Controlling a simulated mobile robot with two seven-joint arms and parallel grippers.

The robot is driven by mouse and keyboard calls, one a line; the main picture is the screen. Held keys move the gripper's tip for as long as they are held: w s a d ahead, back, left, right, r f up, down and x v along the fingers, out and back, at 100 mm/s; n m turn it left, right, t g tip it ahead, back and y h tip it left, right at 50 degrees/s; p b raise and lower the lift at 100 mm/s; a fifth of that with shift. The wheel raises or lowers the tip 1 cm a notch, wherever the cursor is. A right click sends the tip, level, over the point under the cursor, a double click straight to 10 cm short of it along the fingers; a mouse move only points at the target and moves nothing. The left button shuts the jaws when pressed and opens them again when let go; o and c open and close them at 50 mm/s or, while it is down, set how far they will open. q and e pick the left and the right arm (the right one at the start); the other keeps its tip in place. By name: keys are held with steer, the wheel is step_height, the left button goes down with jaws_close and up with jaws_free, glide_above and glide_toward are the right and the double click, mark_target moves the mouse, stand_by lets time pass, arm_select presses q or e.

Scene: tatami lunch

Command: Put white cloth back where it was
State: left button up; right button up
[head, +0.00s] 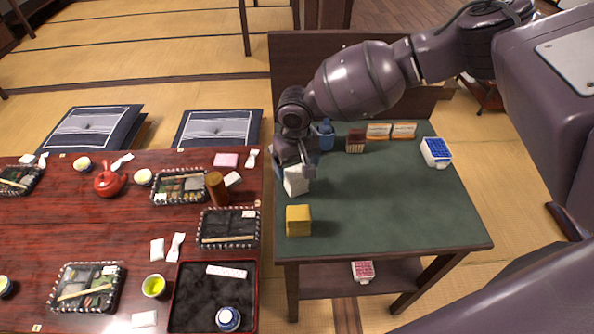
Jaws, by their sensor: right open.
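A white block-like thing, seemingly the folded white cloth (296,184), stands on the left part of the green-topped side table (390,215). My right gripper (294,168) points down right over it, open. The gripper hides the upper part of the cloth, and I cannot tell whether the fingers touch it. A yellow folded cloth (298,221) sits just in front of it on the same table. My left gripper is not in view.
Behind the gripper are a blue container (326,135), a dark brown box (356,141) and orange-white packs (391,132). A blue-and-white box (436,152) stands at right. The lacquered dining table (130,228), set with trays, adjoins at left. The side table's middle and front right are clear.

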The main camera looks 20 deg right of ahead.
mark_target(296, 172)
step_height(296, 172, up, 6)
steer(key=shift+r+p, duration=0.25)
steer(key=shift+p, duration=0.25)
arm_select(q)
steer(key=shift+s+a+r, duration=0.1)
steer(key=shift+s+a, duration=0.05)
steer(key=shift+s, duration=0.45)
arm_select(e)
steer(key=shift+r, duration=0.8)
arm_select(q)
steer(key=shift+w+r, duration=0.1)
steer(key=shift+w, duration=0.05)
